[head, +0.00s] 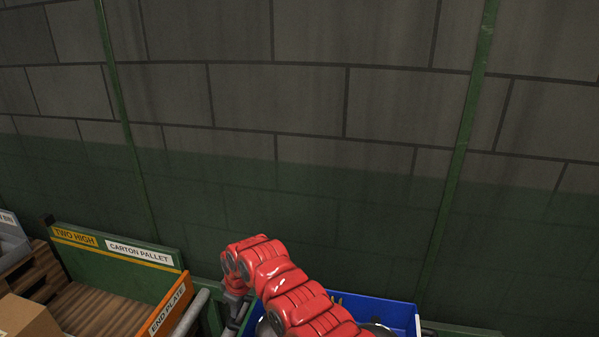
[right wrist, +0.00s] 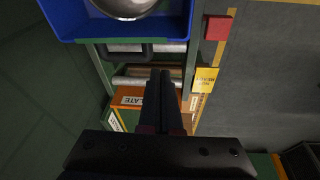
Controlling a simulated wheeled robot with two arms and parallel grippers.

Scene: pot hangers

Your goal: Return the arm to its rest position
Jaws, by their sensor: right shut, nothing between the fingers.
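My right arm is red and reaches in from the bottom of the head view, bending down at its far end. The right gripper shows in the right wrist view (right wrist: 160,75) as two dark fingers shut together with nothing between them. In the head view the gripper is only partly visible below the red wrist, beside the blue bin. My left gripper is in neither view.
The blue bin (head: 400,312) holds a metal pot (right wrist: 125,6), seen in the right wrist view. At left is a wooden-floored bay with a green back board (head: 150,258) and an orange end plate (head: 172,305). A cardboard box (head: 28,320) sits there. A block wall (head: 300,100) stands behind.

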